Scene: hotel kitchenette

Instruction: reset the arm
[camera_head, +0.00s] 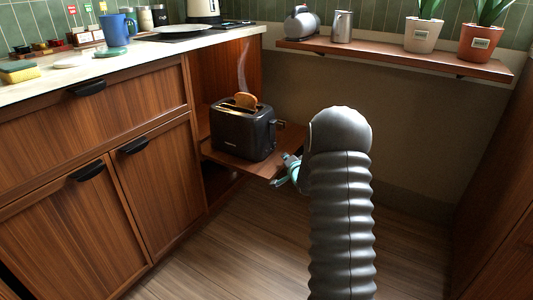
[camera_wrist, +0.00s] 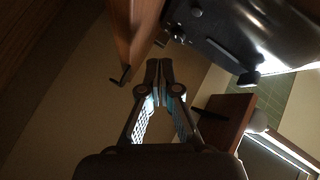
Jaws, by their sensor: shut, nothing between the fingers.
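My arm (camera_head: 342,200) rises in the middle of the head view and bends over at the top. My gripper (camera_head: 286,172) shows just left of it, partly hidden by the arm, close to the right edge of the pull-out shelf. In the wrist view my gripper (camera_wrist: 158,70) has its fingertips together with nothing between them. It is apart from the black toaster (camera_head: 240,133), which shows at the upper right of the wrist view (camera_wrist: 225,32).
The toaster stands on the wooden pull-out shelf (camera_head: 226,160), a bread slice (camera_head: 247,100) in its top with steam above. A counter (camera_head: 120,60) lies left. A wall shelf (camera_head: 400,60) holds plants and a kettle. The floor (camera_head: 240,245) before the cabinets is clear.

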